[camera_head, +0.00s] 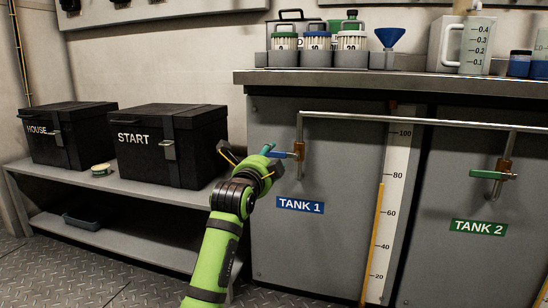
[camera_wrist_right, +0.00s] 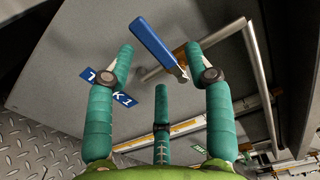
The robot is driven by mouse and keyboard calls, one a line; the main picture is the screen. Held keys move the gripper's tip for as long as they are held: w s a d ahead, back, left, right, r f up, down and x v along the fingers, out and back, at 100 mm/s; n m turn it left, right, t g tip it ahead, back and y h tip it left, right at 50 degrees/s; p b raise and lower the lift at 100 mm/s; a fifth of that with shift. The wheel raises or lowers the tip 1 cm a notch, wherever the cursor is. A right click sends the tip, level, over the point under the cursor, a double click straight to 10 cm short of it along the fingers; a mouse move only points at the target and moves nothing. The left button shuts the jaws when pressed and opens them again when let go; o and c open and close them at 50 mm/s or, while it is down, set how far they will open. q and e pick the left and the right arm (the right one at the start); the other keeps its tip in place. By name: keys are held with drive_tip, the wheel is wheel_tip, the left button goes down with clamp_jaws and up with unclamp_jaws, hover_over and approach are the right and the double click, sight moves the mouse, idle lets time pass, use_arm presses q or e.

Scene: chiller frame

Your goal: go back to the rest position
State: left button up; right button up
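My right gripper (camera_head: 270,153) is in front of the Tank 1 cabinet, beside the valve with the blue handle (camera_head: 288,155). In the right wrist view, the teal fingers of the right gripper (camera_wrist_right: 160,62) are spread apart with nothing held between them. The blue handle (camera_wrist_right: 152,44) shows beyond and between the fingertips, tilted in that view. Whether any finger touches it cannot be told. My left gripper is in neither view.
Black START (camera_head: 140,150) and HOUSE (camera_head: 45,140) boxes stand on a low bench at left. The Tank 2 valve with green handle (camera_head: 487,175) is at right. A pipe (camera_head: 400,119) runs across the tank fronts. Bottles and a blue funnel (camera_head: 390,38) stand on top.

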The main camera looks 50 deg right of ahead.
drive_tip(key=shift+v, duration=0.95)
drive_tip(key=shift+d+f, duration=0.1)
drive_tip(key=shift+f, duration=0.05)
